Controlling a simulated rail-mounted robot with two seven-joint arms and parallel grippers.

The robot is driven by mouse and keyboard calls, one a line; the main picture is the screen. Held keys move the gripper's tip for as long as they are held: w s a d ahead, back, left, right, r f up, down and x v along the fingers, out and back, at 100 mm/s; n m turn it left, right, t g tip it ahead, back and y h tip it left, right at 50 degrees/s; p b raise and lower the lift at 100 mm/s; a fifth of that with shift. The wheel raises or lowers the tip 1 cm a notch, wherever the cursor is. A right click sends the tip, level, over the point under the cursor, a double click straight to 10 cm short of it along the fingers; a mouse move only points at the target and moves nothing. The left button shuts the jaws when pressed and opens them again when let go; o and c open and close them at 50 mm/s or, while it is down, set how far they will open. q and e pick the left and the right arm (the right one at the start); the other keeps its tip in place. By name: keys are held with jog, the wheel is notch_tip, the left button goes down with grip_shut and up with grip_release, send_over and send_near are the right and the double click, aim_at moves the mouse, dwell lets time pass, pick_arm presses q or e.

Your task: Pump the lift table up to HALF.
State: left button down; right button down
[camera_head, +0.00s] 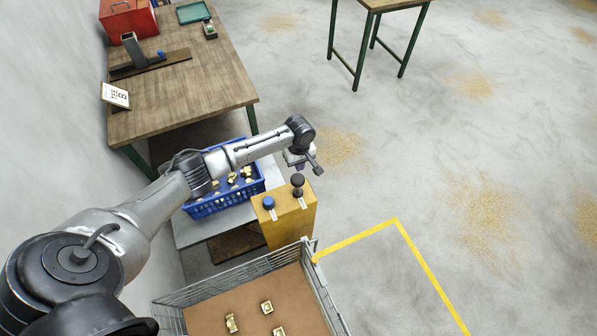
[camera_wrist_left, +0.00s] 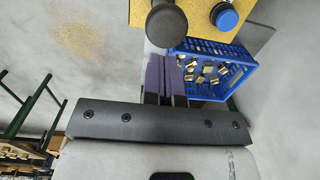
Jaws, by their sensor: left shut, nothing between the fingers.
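The lift table's grey top (camera_head: 190,234) carries a blue crate (camera_head: 222,205) of brass parts. A yellow box (camera_head: 287,225) stands at its right end, with a black knob (camera_head: 297,181) and a blue knob (camera_head: 268,202) on top, each by a small white label. My left gripper (camera_head: 300,166) is just behind the black knob, partly hidden by its own wrist. In the left wrist view its purple fingers (camera_wrist_left: 166,80) are shut and empty; the black knob (camera_wrist_left: 166,24) is ahead of them, apparently not gripped. The blue knob (camera_wrist_left: 226,17) is further right. No height mark is readable. My right gripper is out of view.
A wire-sided bin (camera_head: 200,320) with several brass parts stands in front of the yellow box. A wooden workbench (camera_head: 205,85) is at the back left, another table (camera_head: 372,3) at the top. Yellow floor tape (camera_head: 430,272) marks the right; the floor beyond is open.

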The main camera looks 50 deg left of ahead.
pick_arm(q)
jog(key=shift+w+r, duration=0.1)
jog(key=shift+r, duration=1.4)
jog(key=shift+f, duration=0.1)
